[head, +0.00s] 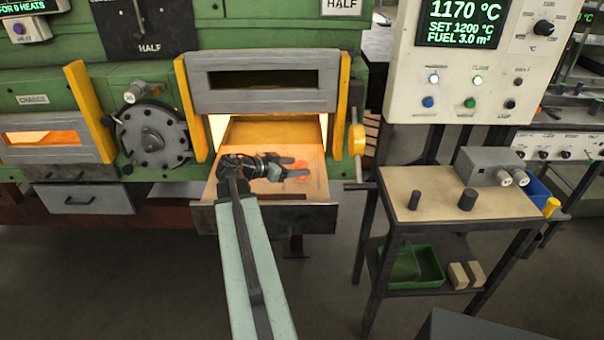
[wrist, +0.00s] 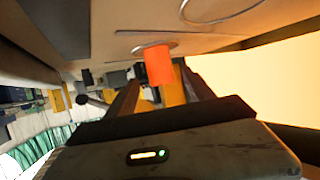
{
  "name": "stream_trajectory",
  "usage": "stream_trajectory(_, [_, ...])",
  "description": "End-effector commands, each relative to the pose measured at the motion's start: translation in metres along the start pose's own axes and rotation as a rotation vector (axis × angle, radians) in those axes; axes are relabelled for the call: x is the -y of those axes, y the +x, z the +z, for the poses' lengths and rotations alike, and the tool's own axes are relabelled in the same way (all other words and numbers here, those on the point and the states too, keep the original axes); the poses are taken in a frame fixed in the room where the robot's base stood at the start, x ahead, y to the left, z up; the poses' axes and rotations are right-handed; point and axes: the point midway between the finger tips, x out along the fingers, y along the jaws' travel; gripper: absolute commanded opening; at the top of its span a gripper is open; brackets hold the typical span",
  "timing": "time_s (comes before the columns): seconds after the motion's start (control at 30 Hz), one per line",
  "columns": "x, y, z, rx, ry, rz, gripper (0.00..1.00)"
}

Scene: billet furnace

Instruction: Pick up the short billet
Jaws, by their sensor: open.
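A glowing orange-red billet (wrist: 158,64) stands on a round mark on the pale hearth plate (wrist: 90,38) in the wrist view, where the picture is tilted far over. My gripper (head: 294,167) is open, low over the pulled-out hearth plate (head: 228,186) in front of the furnace mouth. Its fingers reach toward the billet, which shows between them in the wrist view; I cannot tell whether they touch it. In the head view the billet (head: 301,164) is a small orange patch at the fingertips, partly hidden. Its length is hard to judge.
The raised grey furnace door (head: 262,81) hangs above the glowing opening, with yellow posts on both sides. At right, a side table (head: 440,222) holds two dark cylinders (head: 414,200) (head: 467,199) and a grey box (head: 487,164). A green tray (head: 415,268) sits below.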

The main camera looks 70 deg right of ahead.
Motion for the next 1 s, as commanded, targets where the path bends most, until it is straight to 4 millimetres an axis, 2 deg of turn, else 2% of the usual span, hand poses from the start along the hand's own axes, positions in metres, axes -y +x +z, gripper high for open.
stream_trajectory(0.03, [0.0,0.008,0.002,0.0,0.001,0.001,0.61])
stream_trajectory(0.23, [0.001,0.017,0.001,0.0,0.001,0.001,0.61])
stream_trajectory(0.5, [0.003,0.06,0.002,0.0,0.001,0.001,0.61])
stream_trajectory(0.7, [0.002,0.061,-0.001,0.0,0.001,0.001,0.61])
stream_trajectory(0.77, [0.002,0.061,-0.001,0.0,0.001,0.001,0.48])
stream_trajectory(0.93, [0.002,0.061,-0.001,0.0,0.001,0.002,0.0])
stream_trajectory(1.0, [0.002,0.061,-0.001,0.0,0.001,0.002,0.0])
